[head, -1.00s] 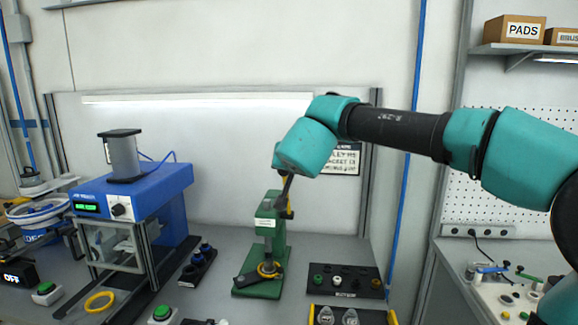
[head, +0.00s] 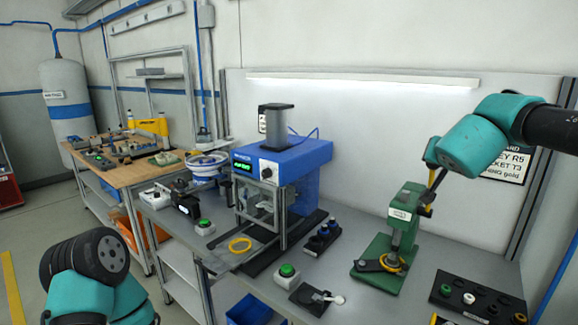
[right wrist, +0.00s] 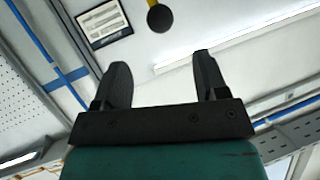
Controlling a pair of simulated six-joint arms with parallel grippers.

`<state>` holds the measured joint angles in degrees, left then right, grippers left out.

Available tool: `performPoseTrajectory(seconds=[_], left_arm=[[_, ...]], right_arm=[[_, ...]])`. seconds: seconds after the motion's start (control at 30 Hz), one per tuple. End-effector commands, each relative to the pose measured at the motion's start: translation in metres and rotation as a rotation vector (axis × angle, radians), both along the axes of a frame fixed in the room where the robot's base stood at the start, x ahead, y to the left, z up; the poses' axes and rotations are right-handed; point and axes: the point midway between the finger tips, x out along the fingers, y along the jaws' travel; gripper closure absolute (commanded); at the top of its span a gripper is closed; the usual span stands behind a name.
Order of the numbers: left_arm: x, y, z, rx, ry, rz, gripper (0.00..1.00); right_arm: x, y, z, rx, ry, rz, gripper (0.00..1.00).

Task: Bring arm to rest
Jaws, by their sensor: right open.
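My right arm (head: 475,140) reaches in from the right and bends down above the green hand press (head: 408,215). My right gripper (right wrist: 155,85) is open in the right wrist view, with nothing between its fingers. A yellow bar with a black ball knob (right wrist: 160,18) shows beyond the fingertips, apart from them. In the head view the gripper is small and dark near the top of the press, and whether it touches the press cannot be told. A yellow ring (head: 392,262) lies at the press base. My left arm (head: 85,275) shows at the lower left; its gripper is out of view.
A blue machine (head: 285,160) stands mid-bench, with another yellow ring (head: 240,244) in front of it. A green button box (head: 287,273), a black rack with blue parts (head: 322,238) and a black block with knobs (head: 478,298) crowd the bench. A wooden table (head: 120,172) stands at left.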

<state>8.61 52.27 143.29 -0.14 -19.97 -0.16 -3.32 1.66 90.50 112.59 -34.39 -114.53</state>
Motion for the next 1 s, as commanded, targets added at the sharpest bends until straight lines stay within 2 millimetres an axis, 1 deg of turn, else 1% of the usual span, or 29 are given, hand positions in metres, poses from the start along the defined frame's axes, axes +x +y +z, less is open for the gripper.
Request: performPoseTrajectory(seconds=[0.03,0.4,0.6,0.8,1.0], left_arm=[[0.000,0.000,0.000,0.000,0.000,0.000,0.33],[0.000,0.000,0.000,0.000,0.000,0.000,0.33],[0.000,0.000,0.000,0.000,0.000,0.000,0.33],[0.000,0.000,0.000,0.000,0.000,0.000,0.33],[0.000,0.000,0.000,0.000,0.000,0.000,0.33]], right_arm=[[0.008,-0.003,-0.004,0.000,0.002,-0.002,0.33],[0.056,-0.024,-0.027,-0.001,0.002,0.000,0.33],[0.078,-0.033,-0.037,0.001,0.001,-0.001,0.33],[0.087,-0.037,-0.040,0.000,0.000,0.001,0.33],[0.088,-0.037,-0.041,0.000,0.000,0.001,0.33]])
